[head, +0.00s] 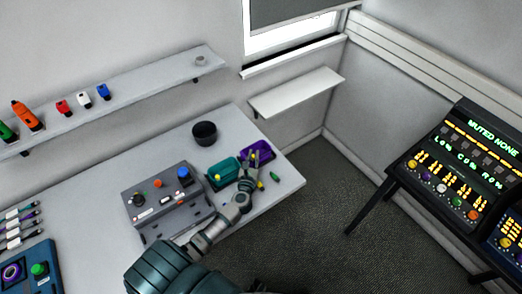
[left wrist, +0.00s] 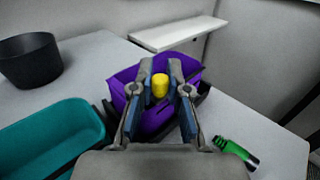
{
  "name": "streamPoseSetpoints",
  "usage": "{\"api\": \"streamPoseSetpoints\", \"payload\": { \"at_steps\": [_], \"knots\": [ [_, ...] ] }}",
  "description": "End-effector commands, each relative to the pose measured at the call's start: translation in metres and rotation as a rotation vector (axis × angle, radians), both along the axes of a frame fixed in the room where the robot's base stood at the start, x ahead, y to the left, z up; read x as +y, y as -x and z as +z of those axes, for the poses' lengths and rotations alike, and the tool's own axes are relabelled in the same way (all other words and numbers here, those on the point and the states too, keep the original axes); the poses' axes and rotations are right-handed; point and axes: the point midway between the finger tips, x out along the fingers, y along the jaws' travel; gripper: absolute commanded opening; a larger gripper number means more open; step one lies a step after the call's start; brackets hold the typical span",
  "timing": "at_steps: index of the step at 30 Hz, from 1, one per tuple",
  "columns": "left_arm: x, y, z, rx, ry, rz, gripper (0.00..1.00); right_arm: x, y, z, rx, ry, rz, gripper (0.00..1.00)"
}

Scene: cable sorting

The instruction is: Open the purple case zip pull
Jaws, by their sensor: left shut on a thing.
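The purple case (head: 264,148) sits near the table's right corner. It also shows in the left wrist view (left wrist: 188,73), where it looks like an open-topped purple box behind and around my fingers. My left gripper (head: 252,158) reaches over it from the front. In the left wrist view my left gripper (left wrist: 160,88) is shut on a yellow rounded piece (left wrist: 160,85), which looks like the zip pull. The fingers hide part of the case front, and I cannot tell how the pull joins the case.
A teal case (head: 222,170) stands just left of the purple one. A green bottle-like item (head: 275,176) lies to the right near the table edge. A black bowl (head: 204,133) is behind. A grey control box (head: 165,195) stands left of my arm.

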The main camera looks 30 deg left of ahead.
Motion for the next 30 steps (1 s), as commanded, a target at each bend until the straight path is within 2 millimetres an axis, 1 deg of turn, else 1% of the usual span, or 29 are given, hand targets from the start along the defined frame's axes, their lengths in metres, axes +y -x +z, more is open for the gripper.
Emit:
{"api": "streamPoseSetpoints", "payload": {
  "at_steps": [2,9,10,11,12,13,23,26,30],
  "knots": [
    [0.001,0.003,0.001,-0.002,0.000,0.001,0.00,0.001,-0.001,0.001,-0.001,-0.001,0.000,0.40],
    [0.000,0.003,0.001,-0.001,-0.001,0.001,0.00,0.004,-0.008,0.000,-0.010,-0.004,-0.001,0.40],
    [0.000,0.003,0.000,-0.001,0.000,0.001,0.17,0.004,-0.009,0.001,-0.011,-0.005,-0.001,0.40],
    [0.001,0.003,0.000,-0.001,0.000,0.000,0.25,0.004,-0.009,0.001,-0.011,-0.005,-0.001,0.40],
    [0.001,0.003,0.000,-0.001,0.001,0.000,0.35,0.004,-0.009,0.001,-0.011,-0.005,-0.001,0.40],
    [0.002,0.003,0.000,-0.001,0.001,0.001,0.41,0.004,-0.009,0.001,-0.011,-0.005,-0.001,0.40],
    [0.001,0.005,0.000,-0.001,0.001,0.000,0.41,0.001,-0.005,0.000,-0.006,-0.001,-0.001,0.40],
    [-0.003,0.014,-0.001,-0.001,0.002,0.000,0.41,0.002,-0.005,0.001,-0.006,-0.002,-0.001,0.40],
    [-0.015,0.040,-0.001,0.000,0.002,-0.001,0.41,0.002,-0.005,0.001,-0.006,-0.004,-0.001,0.40]
  ]
}}
